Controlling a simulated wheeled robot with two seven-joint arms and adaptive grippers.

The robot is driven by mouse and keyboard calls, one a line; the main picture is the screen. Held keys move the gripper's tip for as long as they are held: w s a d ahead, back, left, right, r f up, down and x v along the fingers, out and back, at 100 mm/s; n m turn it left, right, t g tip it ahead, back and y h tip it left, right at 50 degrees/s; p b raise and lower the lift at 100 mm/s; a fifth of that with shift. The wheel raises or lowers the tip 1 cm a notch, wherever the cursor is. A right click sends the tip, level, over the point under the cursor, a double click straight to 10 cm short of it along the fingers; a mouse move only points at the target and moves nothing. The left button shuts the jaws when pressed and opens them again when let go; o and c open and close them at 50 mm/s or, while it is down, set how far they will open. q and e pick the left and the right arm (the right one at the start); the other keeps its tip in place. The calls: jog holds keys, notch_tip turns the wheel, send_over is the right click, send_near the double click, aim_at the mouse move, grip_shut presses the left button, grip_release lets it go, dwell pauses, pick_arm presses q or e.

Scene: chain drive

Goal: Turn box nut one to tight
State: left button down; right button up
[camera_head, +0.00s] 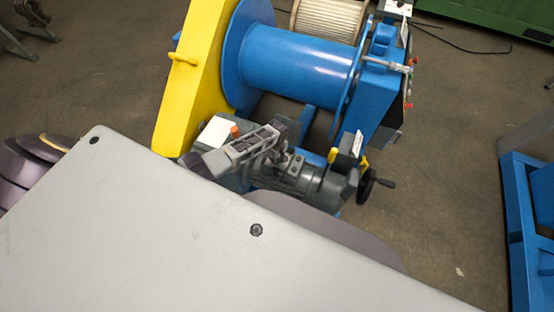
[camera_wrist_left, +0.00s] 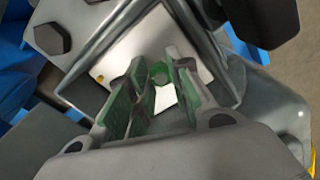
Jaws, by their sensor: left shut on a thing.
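In the head view my left gripper (camera_head: 275,146) is over the dark grey motor (camera_head: 290,180) below the blue drum. The nut is hidden there. I cannot tell from these frames how tight the nut is. My right gripper is not in view.
A yellow guard (camera_head: 195,75) stands left of the blue drum (camera_head: 300,65). A black hand crank (camera_head: 375,184) sticks out right of the motor. A blue frame (camera_head: 525,220) stands at the right, with open floor between.

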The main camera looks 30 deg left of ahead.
pick_arm(q)
jog(key=shift+d+r+m+p, duration=0.1)
jog(key=shift+d+m+p, duration=0.2)
jog(key=shift+d+m, duration=0.3)
jog(key=shift+a+m+p, duration=0.1)
jog(key=shift+m+p, duration=0.2)
jog(key=shift+m, duration=0.7)
jog(key=m, duration=0.3)
jog(key=shift+s+p, duration=0.2)
jog(key=shift+p, duration=0.2)
jog(key=m, duration=0.4)
jog(key=shift+s+a+f+m, duration=0.15)
jog(key=shift+f+m, duration=0.1)
jog(key=shift+m, duration=0.05)
jog(key=m, duration=0.3)
jog(key=shift+s+a+m+p, duration=0.1)
jog(key=shift+m+p, duration=0.2)
jog(key=shift+p, duration=0.1)
jog(key=m, duration=0.4)
jog(key=shift+a+f, duration=0.1)
jog(key=shift+a, duration=0.05)
jog(key=m, duration=0.4)
jog(key=shift+a, duration=0.2)
jog(key=m, duration=0.4)
jog(key=shift+a+b, duration=0.15)
jog(key=shift+b, duration=0.25)
jog(key=shift+a+m+b, duration=0.2)
jog(key=shift+m+b, duration=0.1)
jog(key=shift+m, duration=1.5)
